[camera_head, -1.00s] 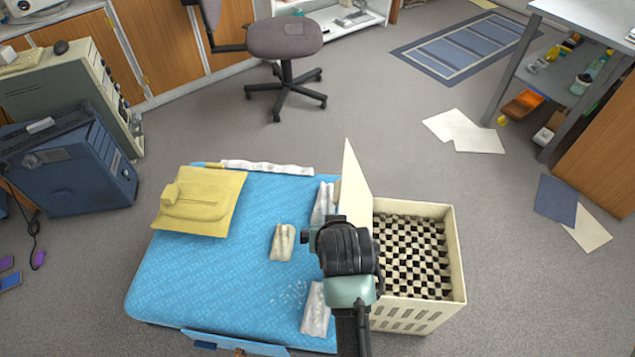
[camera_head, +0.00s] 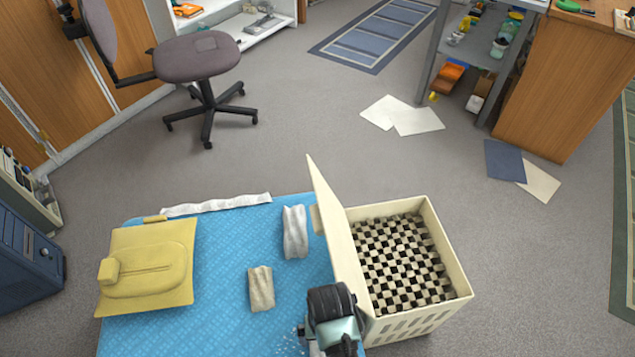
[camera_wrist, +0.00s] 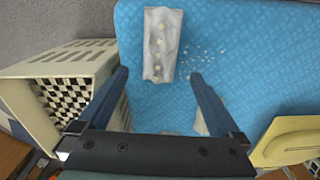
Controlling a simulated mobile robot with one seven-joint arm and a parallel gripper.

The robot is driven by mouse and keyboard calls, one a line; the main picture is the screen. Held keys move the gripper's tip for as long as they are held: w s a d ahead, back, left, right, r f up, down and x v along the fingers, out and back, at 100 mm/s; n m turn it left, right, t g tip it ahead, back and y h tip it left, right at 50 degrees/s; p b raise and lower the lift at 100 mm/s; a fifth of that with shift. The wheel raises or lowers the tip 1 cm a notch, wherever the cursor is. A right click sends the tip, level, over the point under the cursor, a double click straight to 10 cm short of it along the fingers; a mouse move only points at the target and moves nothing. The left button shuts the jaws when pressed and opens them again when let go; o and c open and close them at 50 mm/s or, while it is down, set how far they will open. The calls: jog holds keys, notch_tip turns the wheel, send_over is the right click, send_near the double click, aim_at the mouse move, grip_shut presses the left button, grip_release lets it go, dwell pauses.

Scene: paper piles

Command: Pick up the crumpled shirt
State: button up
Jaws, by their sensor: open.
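A small crumpled beige cloth (camera_head: 261,289) lies on the blue bed-like surface (camera_head: 225,260). A longer crumpled white cloth (camera_head: 295,231) lies to its upper right. I cannot tell which crumpled piece is the shirt. In the wrist view, a whitish crumpled piece with yellowish spots (camera_wrist: 162,45) lies flat on the blue surface, at and just beyond my fingertips. My gripper (camera_wrist: 160,76) is open, its two fingers spread above the blue surface with nothing held. Part of a pale cloth (camera_wrist: 200,125) shows beside the right finger, mostly hidden by it.
A cream crate (camera_head: 440,270) with its lid raised stands right against the blue surface, close to my arm. A white strip (camera_head: 216,205) lies along the far edge. An office chair (camera_head: 200,60) stands behind.

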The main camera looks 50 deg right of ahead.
aim_at(314, 350)
notch_tip(314, 350, down, 6)
jog(key=shift+s+r+b, duration=0.1)
jog(key=shift+r+b, duration=0.05)
jog(key=shift+b, duration=0.85)
jog(key=shift+a+f+b, duration=0.1)
jog(key=shift+f+b, duration=1.5)
jog(key=shift+f, duration=1.1)
jog(key=shift+r, duration=0.1)
jog(key=c, duration=1.2)
jog(key=shift+o, duration=0.2)
